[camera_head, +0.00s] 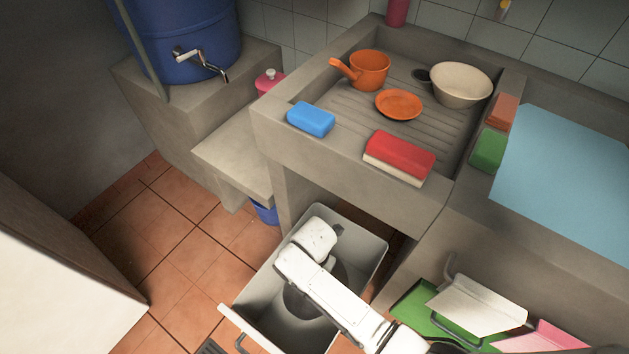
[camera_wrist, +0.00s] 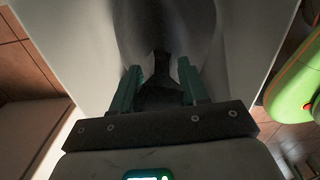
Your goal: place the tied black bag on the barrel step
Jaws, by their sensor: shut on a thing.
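The dark tied bag (camera_head: 298,300) sits inside a grey open-topped bin (camera_head: 262,287), partly hidden by my white arm. In the wrist view the bag's dark body (camera_wrist: 178,25) lies ahead of my gripper (camera_wrist: 158,78), and its gathered neck is between the two green fingers. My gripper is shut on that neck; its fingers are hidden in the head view. The blue barrel (camera_head: 185,30) with a tap stands on a concrete block at upper left. A lower bare concrete step (camera_head: 232,155) juts out beside that block.
The concrete sink (camera_head: 440,140) at right holds an orange dipper (camera_head: 370,70), an orange plate (camera_head: 399,104) and a pale bowl (camera_head: 462,84). Blue (camera_head: 311,119) and red (camera_head: 400,155) sponges lie on its front edge. A pink container (camera_head: 269,81) stands behind the step. Floor left of the bin is clear.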

